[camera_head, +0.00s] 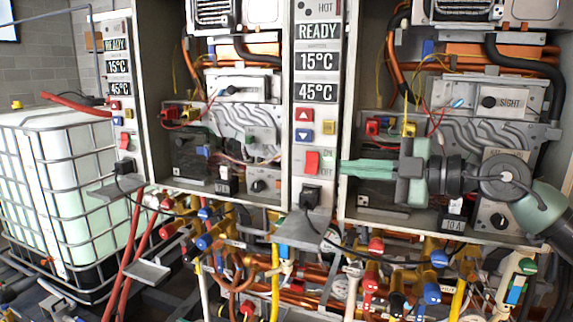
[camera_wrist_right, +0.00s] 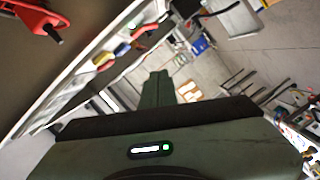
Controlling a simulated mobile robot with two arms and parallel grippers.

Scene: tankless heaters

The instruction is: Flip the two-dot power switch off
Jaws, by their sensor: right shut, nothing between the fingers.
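A red rocker switch (camera_head: 312,162) sits low on the middle control panel (camera_head: 317,122), with small ON/OFF lettering beside it. Another red switch (camera_head: 125,140) is on the left control panel (camera_head: 119,70). I cannot make out dot marks on either panel. My right gripper (camera_head: 345,167) comes in from the right, its green fingers pointing left and shut with nothing between them. Its tips are just right of the middle panel's red switch; contact cannot be told. The shut fingers also show in the right wrist view (camera_wrist_right: 157,78). My left gripper is not in view.
A red and a blue button (camera_head: 303,134) sit above the middle switch, and a black plug (camera_head: 310,196) below it. Open heater cabinets with pipes and wires flank the panel. Colored valves and hoses (camera_head: 375,265) crowd below. A caged white tank (camera_head: 60,190) stands left.

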